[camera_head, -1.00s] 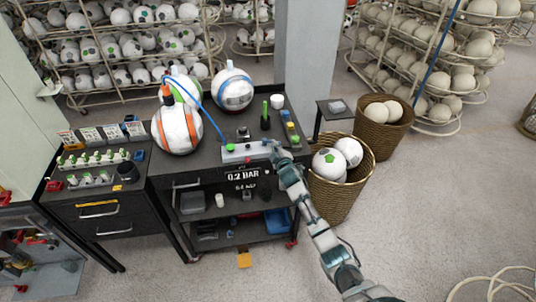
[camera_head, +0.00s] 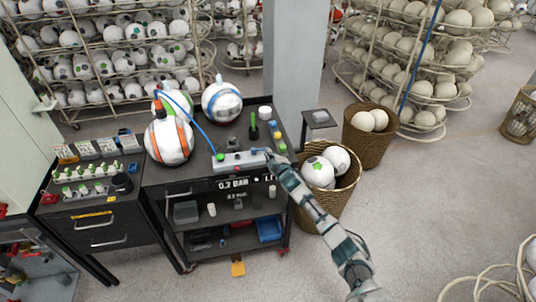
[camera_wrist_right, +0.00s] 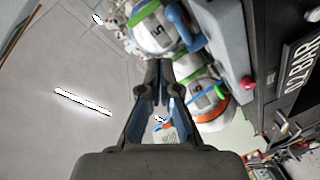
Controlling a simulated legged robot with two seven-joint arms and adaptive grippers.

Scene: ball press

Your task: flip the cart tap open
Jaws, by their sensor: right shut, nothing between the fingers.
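The cart (camera_head: 160,205) is black and carries a pale grey valve box (camera_head: 232,163) along its front edge. The box has a green knob, a red knob and a small blue part near its right end. In the right wrist view a blue lever (camera_wrist_right: 186,28), which looks like the tap, sticks out from the grey box (camera_wrist_right: 228,35) near a red button (camera_wrist_right: 247,83). My right gripper (camera_head: 269,156) is at the box's right end; in the wrist view (camera_wrist_right: 158,66) its fingers are shut and empty, left of and below the lever. Contact cannot be told. My left gripper is out of view.
Several balls stand on the cart top, including an orange-striped one (camera_head: 169,143) and a blue-striped one (camera_head: 221,102). A blue hose (camera_head: 190,116) arches to the box. A wicker basket (camera_head: 318,213) with balls stands close to my right forearm.

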